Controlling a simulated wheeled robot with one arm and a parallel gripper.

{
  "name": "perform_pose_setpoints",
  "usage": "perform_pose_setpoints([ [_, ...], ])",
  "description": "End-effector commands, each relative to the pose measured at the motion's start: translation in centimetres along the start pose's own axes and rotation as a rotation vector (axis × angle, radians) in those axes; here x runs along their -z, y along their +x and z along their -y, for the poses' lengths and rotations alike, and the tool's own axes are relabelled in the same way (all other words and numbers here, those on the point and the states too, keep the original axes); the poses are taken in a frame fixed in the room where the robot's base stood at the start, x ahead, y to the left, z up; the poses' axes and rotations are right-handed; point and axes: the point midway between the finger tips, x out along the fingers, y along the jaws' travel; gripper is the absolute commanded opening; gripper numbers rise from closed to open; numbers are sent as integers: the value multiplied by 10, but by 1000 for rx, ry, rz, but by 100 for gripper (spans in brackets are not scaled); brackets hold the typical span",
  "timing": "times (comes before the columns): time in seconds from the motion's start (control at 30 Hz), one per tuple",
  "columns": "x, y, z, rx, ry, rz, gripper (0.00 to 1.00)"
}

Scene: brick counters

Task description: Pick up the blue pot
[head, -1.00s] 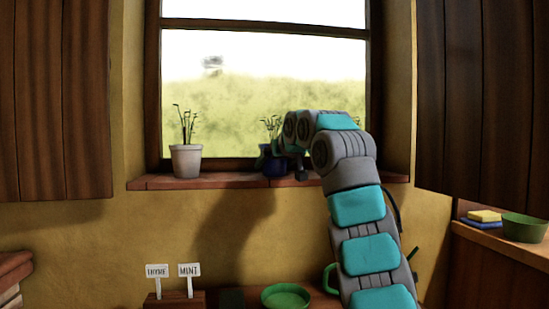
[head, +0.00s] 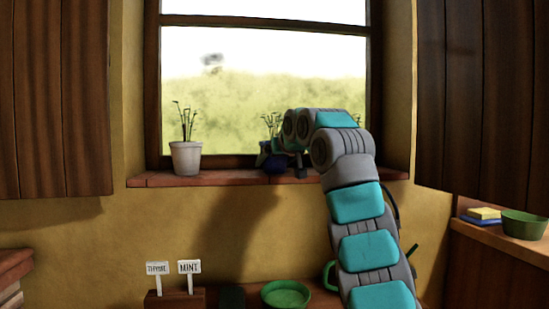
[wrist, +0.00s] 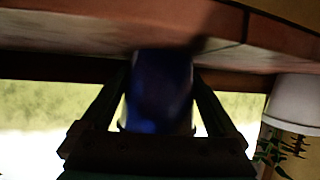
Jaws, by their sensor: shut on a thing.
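The blue pot (head: 272,163) is at the brick windowsill in the head view, right of the white pot, with a thin green plant in it. My gripper (head: 275,155) reaches it from the right and is shut on it, partly hidden by my own arm. In the wrist view, which is upside down, the blue pot (wrist: 160,90) fills the space between the two fingers of my gripper (wrist: 162,72). The pot is close to the sill edge (wrist: 70,30); I cannot tell whether it still touches the sill.
A white pot with a plant (head: 186,158) stands on the sill (head: 225,179) to the left. The window frame (head: 265,28) is behind. Wooden shutters (head: 490,90) flank it. Below are herb signs (head: 189,267), a green dish (head: 285,294), and at right a green bowl (head: 524,225) beside sponges (head: 484,213).

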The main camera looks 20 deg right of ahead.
Motion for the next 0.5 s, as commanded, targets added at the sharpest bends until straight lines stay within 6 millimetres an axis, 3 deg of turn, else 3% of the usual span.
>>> perform_pose_setpoints([
  [0.13,0,0,0,0,0,1,0],
  [0.5,2,-1,0,0,0,1,0],
])
